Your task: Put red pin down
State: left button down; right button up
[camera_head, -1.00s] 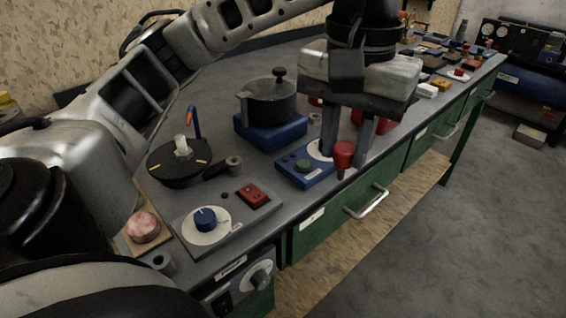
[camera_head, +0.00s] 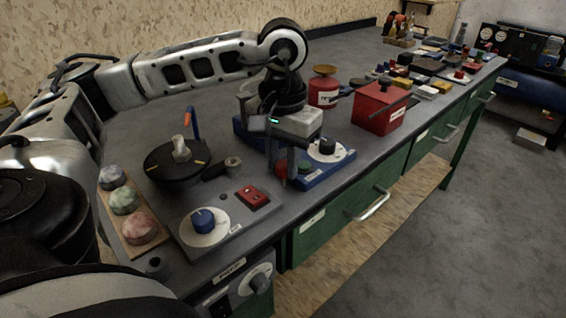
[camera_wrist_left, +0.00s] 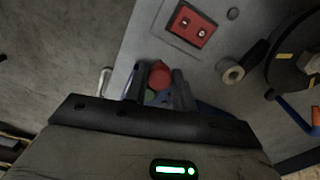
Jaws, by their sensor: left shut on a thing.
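The red pin (camera_head: 281,171) is between the fingers of my left gripper (camera_head: 283,165), which is shut on it. The pin is beside the left end of a blue panel (camera_head: 334,172) with a black knob and a green button. Whether the pin touches anything below, I cannot tell. My right gripper is in no view.
A grey panel (camera_head: 228,222) with a blue knob and red switch lies in front. A black round device (camera_head: 178,163) stands left of the gripper. A red box (camera_head: 381,108) and red canister (camera_head: 323,90) stand behind to the right. The bench's front edge is close.

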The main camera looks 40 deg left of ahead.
aim_at(283, 164)
pick_arm(q)
jog(key=shift+f, duration=0.45)
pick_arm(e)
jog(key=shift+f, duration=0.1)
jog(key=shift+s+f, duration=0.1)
pick_arm(q)
jog(key=shift+f, duration=0.15)
jog(key=c, duration=1.1)
grip_release()
jog(key=shift+c, duration=0.2)
jog(key=shift+r, duration=0.3)
notch_tip(283, 164, up, 12)
jog(key=p, duration=0.2)
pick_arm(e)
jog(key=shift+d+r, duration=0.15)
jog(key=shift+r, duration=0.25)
